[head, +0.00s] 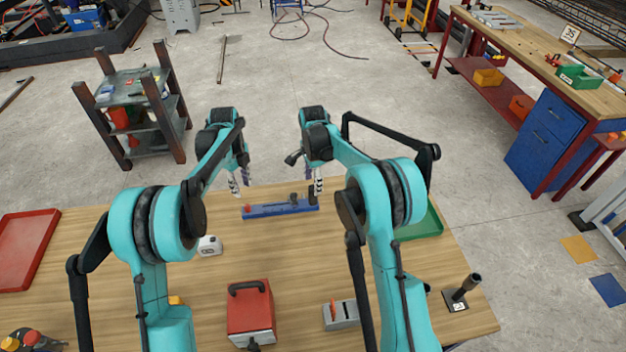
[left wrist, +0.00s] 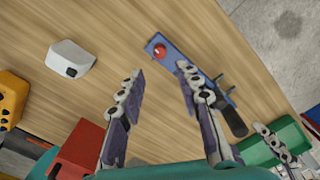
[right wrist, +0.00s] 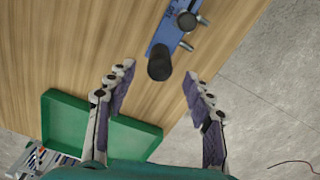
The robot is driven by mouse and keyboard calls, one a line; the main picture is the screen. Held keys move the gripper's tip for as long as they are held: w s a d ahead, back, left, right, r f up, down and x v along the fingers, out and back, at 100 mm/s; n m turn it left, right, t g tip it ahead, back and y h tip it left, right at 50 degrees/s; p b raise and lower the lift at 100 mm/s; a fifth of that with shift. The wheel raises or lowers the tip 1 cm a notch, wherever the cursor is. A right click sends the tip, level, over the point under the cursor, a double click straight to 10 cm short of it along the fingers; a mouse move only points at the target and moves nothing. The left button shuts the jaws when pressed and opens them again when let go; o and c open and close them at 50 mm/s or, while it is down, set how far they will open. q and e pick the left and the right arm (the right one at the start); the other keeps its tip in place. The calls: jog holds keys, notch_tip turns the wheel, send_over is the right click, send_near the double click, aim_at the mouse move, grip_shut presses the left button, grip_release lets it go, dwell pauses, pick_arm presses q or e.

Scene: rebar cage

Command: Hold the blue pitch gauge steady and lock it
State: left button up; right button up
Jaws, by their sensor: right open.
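The blue pitch gauge (head: 270,211) lies on the wooden table near its far edge. It has a red knob at its left end and a black handle and bolts at its right. My left gripper (head: 235,184) is open above the gauge's left end; in the left wrist view the gauge (left wrist: 202,75) lies partly behind the right finger. My right gripper (head: 314,186) is open over the right end. In the right wrist view the black handle (right wrist: 159,64) shows between its fingertips, with a gap to either side. Neither gripper visibly touches the gauge.
A white block (head: 209,246), a red box (head: 250,310) and a grey tool (head: 341,316) stand nearer me on the table. A red tray (head: 25,249) lies left, a green tray (head: 426,225) right. A black post (head: 461,293) stands at the right corner.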

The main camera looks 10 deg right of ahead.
aim_at(313, 195)
notch_tip(313, 195, down, 8)
jog(key=shift+r, duration=0.25)
grip_shut()
pick_arm(q)
jog(key=shift+o, duration=0.9)
